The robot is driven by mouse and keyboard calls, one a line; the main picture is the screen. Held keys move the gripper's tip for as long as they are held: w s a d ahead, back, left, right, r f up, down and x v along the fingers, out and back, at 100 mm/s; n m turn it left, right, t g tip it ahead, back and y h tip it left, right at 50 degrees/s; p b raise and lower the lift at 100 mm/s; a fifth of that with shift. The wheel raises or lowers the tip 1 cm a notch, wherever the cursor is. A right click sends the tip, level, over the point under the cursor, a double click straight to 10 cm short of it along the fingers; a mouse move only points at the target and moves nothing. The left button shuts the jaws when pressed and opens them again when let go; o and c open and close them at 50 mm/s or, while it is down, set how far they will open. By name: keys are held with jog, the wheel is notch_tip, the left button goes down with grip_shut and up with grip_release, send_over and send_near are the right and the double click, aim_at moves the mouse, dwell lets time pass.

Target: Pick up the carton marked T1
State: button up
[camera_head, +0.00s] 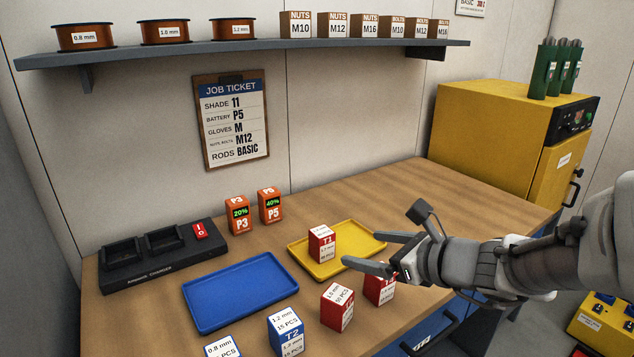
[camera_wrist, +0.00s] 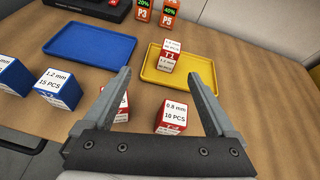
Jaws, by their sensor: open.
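The carton marked T1 (camera_head: 322,244) is red and white and stands on the yellow tray (camera_head: 367,236), near its left side. It also shows in the wrist view (camera_wrist: 168,56), beyond my fingertips and between their lines. My gripper (camera_head: 362,252) is open and empty, to the right of the carton and apart from it. In the wrist view my two fingers (camera_wrist: 160,78) are spread wide. Two other red and white cartons stand on the table in front of the yellow tray, one at the left (camera_head: 337,306) and one at the right (camera_head: 380,287), partly behind my gripper.
An empty blue tray (camera_head: 240,291) lies left of the yellow one. Blue and white cartons (camera_head: 286,332) stand at the table's front. Orange batteries P3 (camera_head: 239,214) and P5 (camera_head: 270,205) and a black charger (camera_head: 160,258) stand behind. A yellow cabinet (camera_head: 490,128) is at the right.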

aim_at(327, 235)
jog(key=w+f+m, duration=0.1)
jog(key=w+m+h, duration=0.1)
jog(key=shift+w+d+f+m+t+b, duration=0.25)
jog(key=shift+d+f+m+t+b, duration=0.05)
jog(key=shift+d+f+m+t, duration=0.1)
jog(key=b+x, duration=0.2)
jog(key=x, duration=0.9)
jog(key=shift+w+a+r, duration=0.1)
jog(key=shift+a+r, duration=0.05)
jog(key=shift+a, duration=0.05)
jog(key=shift+a+b+x, duration=0.15)
jog(key=shift+b+x, duration=0.25)
jog(key=shift+x, duration=0.95)
jog(key=shift+a+b+x, duration=0.15)
jog(key=shift+b+x, duration=0.25)
jog(key=shift+x, duration=1)
jog(key=shift+r, duration=0.15)
jog(key=shift+s, duration=0.2)
grip_shut()
